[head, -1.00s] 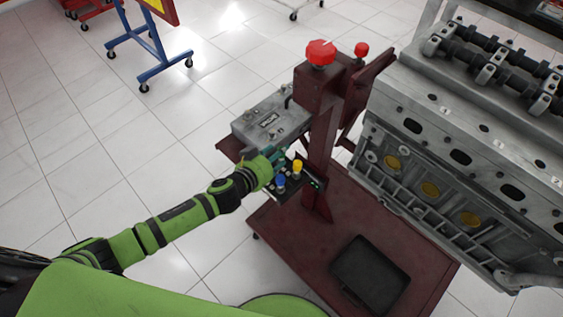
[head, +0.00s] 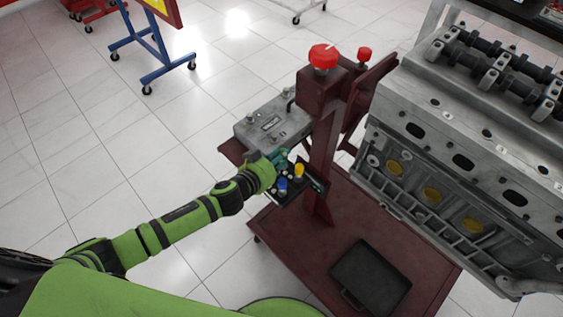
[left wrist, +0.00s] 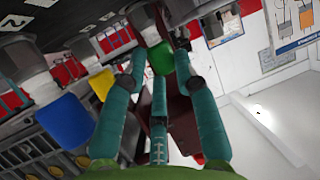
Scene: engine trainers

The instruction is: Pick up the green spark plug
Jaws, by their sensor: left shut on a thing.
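The green spark plug (left wrist: 160,58) shows in the left wrist view between the teal fingers of my left gripper (left wrist: 158,62), which is shut on it. In the head view my left gripper (head: 281,156) is at the small dark holder (head: 262,196) on the red stand, and its fingers hide the green plug. A blue plug (head: 282,185) and a yellow plug (head: 299,171) stand upright in the holder beside the gripper. They also show at the left of the left wrist view, blue (left wrist: 66,121) and yellow (left wrist: 101,83). I cannot tell whether the green plug is clear of the holder. My right gripper is out of view.
A grey metal box (head: 271,122) sits just behind the gripper. The red post (head: 321,165) with red knobs (head: 323,56) rises to its right, and the engine block (head: 450,150) is further right. A black tray (head: 371,275) lies on the red base. Open floor is on the left.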

